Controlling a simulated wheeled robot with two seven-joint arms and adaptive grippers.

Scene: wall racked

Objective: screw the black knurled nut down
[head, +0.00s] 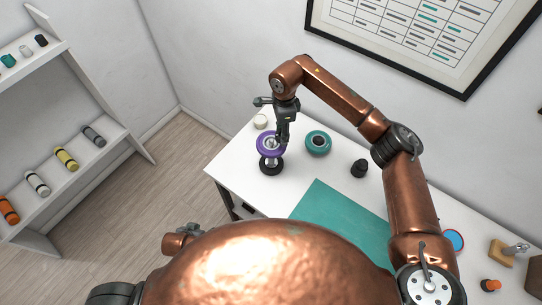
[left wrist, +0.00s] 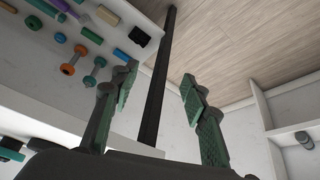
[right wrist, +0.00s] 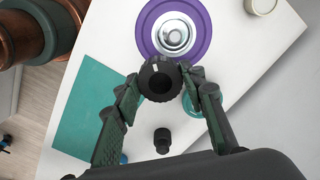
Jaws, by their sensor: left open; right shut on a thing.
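My right gripper (head: 283,138) is shut on the black knurled nut (right wrist: 158,78), whose open bore faces the right wrist camera. In that view the nut overlaps the near rim of a purple disc (right wrist: 147,40) and sits off to the side of its shiny metal centre (right wrist: 175,38). I cannot tell the gap between nut and disc. In the head view the purple disc (head: 262,150) is at the table's left end, above a black round base (head: 270,168). My left gripper (left wrist: 158,92) is open and empty, away from the disc.
A teal ring (head: 318,143), a black knob-like piece (head: 360,168) and a cream round container (head: 261,121) stand nearby on the white table (head: 232,165). A teal mat (head: 340,215) lies in front. A shelf rack (head: 75,150) stands left, across open floor.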

